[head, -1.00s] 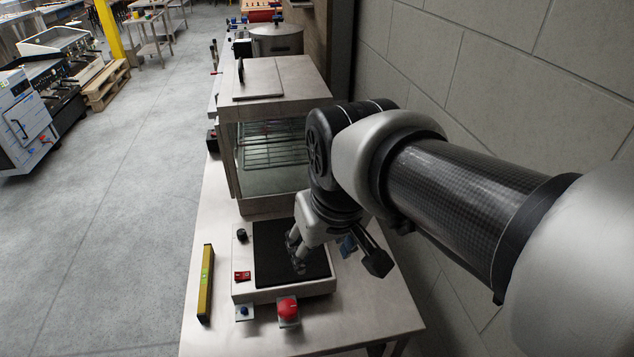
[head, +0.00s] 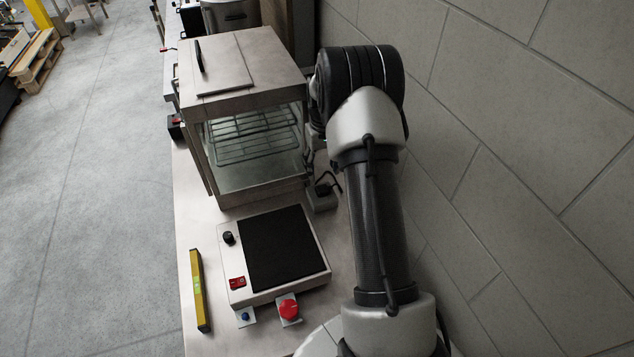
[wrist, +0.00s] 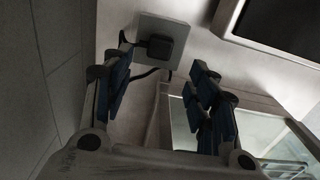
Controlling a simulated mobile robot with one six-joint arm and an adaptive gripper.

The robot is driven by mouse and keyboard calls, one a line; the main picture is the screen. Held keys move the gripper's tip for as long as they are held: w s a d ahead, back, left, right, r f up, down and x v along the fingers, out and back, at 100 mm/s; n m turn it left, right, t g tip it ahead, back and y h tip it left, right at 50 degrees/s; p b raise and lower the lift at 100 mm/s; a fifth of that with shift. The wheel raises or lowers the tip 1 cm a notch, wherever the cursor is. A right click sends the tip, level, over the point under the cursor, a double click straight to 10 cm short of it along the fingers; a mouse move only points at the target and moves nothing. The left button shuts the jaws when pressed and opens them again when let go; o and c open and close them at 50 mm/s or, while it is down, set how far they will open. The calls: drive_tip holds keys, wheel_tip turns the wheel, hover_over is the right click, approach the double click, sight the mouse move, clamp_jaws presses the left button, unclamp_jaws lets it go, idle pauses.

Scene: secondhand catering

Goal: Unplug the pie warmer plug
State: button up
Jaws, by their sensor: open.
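The pie warmer (head: 240,75), a steel and glass cabinet with wire racks, stands on the bench in the head view. A black plug (head: 324,188) with a dark cord sits in a grey socket box (head: 322,203) by its near right corner. In the wrist view the plug (wrist: 160,47) is seated on the grey socket plate (wrist: 176,24). My gripper (wrist: 163,72) is open, its blue-padded fingers apart to the left and right, with the plug ahead between their tips and not held. In the head view the fingers are mostly hidden behind my arm and the warmer.
A hot plate (head: 275,247) with a black top stands nearer on the bench, with a red button (head: 289,309) before it. A yellow level (head: 199,290) lies to its left. The block wall (head: 500,130) runs close along the right.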

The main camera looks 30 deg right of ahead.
sight(323, 188)
drive_tip(key=shift+f, duration=0.15)
wheel_tip(323, 188, down, 9)
drive_tip(key=b, duration=0.5)
idle(0.4)
drive_tip(key=shift+s+d, duration=0.1)
drive_tip(key=shift+d, duration=0.05)
idle(0.5)
idle(0.6)
clamp_jaws()
idle(0.6)
drive_tip(key=shift+r, duration=0.2)
drive_tip(key=shift+r+p, duration=1.85)
drive_tip(key=shift+r, duration=1.1)
